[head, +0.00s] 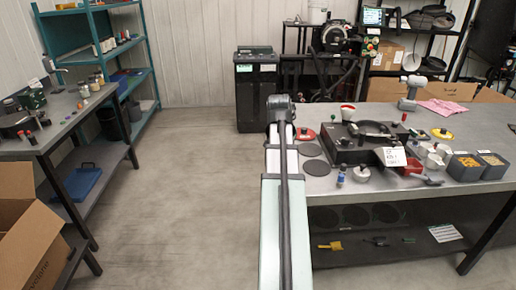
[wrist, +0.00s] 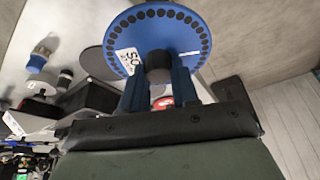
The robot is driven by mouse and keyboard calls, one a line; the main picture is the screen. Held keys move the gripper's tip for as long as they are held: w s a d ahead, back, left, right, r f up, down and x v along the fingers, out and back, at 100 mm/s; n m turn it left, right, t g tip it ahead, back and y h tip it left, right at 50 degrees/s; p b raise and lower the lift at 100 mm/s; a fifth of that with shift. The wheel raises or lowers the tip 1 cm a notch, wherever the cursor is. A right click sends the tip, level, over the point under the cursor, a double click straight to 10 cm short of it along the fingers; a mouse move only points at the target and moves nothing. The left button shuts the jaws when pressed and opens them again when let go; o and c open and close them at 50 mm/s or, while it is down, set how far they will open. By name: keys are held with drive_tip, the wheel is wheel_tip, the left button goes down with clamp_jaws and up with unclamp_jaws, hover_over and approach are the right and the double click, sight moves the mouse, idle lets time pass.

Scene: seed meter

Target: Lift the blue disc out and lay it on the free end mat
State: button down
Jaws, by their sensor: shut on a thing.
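The blue disc (wrist: 185,28) shows in the wrist view, with a ring of dark holes near its rim, a white label and a dark hub (wrist: 158,66). My gripper (wrist: 159,80) is shut on this hub. The disc seems clear of the meter; its height over the bench cannot be told. In the head view my arm hides the disc and gripper. Two dark round mats, a front one (head: 316,168) and one behind it (head: 311,149), lie bare at the bench's left end. A dark mat (wrist: 93,63) shows partly behind the disc in the wrist view.
The black seed meter (head: 350,151) stands on the bench right of the mats, with a white card at its front. A blue-capped bottle (head: 341,177) stands near the front edge.

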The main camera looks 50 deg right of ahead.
drive_tip(key=s+d+m+g, duration=0.2)
drive_tip(key=s+d+m, duration=0.5)
drive_tip(key=d, duration=0.5)
drive_tip(key=shift+s+f, duration=0.15)
drive_tip(key=shift+s, duration=0.65)
drive_tip(key=shift+f, duration=0.15)
drive_tip(key=shift+f, duration=3.1)
drive_tip(key=shift+f, duration=0.45)
drive_tip(key=c, duration=0.5)
unclamp_jaws()
drive_tip(key=shift+r, duration=0.1)
